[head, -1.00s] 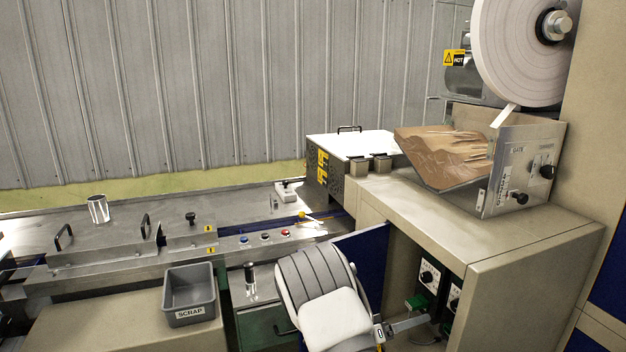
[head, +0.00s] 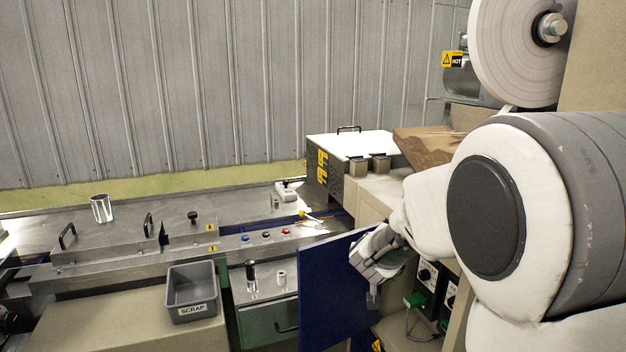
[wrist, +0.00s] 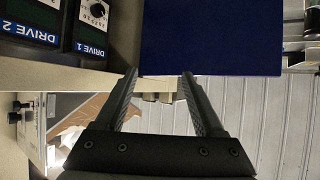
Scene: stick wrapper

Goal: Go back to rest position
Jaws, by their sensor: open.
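My gripper (wrist: 158,75) shows in the wrist view with its two fingers apart and nothing between them. Beyond the fingertips is the flat blue cabinet door (wrist: 212,38), which also shows in the head view (head: 335,285), standing open. In the head view my arm comes in from the right and covers much of the right side. Its wrist end is in front of the open cabinet, near the door's right edge. The fingers are small there, and I cannot tell whether they touch the door.
Drive controls (wrist: 92,15) are inside the cabinet beside my gripper. The grey scrap bin (head: 192,292) stands at left on the beige ledge. A large white reel (head: 515,50) is above right.

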